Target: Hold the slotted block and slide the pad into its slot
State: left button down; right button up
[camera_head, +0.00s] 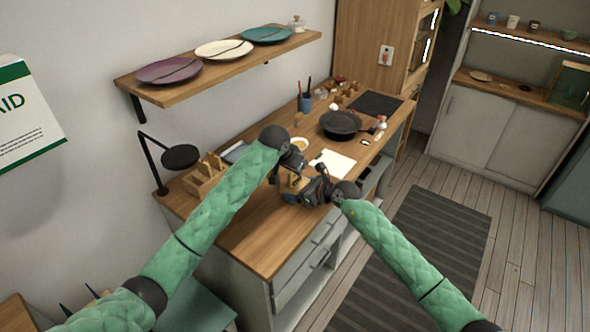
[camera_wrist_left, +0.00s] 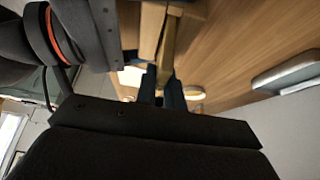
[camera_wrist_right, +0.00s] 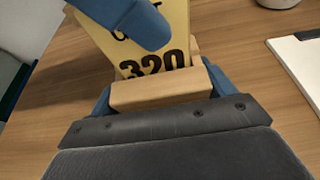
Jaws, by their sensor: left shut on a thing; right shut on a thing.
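The slotted block (camera_wrist_right: 160,94) is pale wood, held low over the table between the blue fingers of my right gripper (camera_wrist_right: 158,85). The pad (camera_wrist_right: 172,40) is a yellow slab with black print reading 320. My left gripper (camera_wrist_left: 162,88) is shut on the pad, seen nearly edge-on in the left wrist view (camera_wrist_left: 166,50). The pad stands tilted above the block, its lower edge hidden behind the block's near wall. Wood shows behind it too, so its lower end appears between the walls; how deep I cannot tell. Both grippers are close together in the head view.
A wooden rack (camera_head: 205,178) and a black lamp (camera_head: 180,157) stand at the table's left. A white sheet (camera_head: 333,163), a dark pan or bowl (camera_head: 341,123) and a dark mat (camera_head: 376,104) lie farther back. The near table top (camera_head: 262,240) is clear.

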pick_arm(q)
jog(key=shift+f, duration=0.35)
dwell(0.3)
jog(key=c, duration=1.4)
grip_release()
jog(key=shift+c, duration=0.2)
jog(key=v, duration=1.2)
pick_arm(e)
jog(key=o, duration=1)
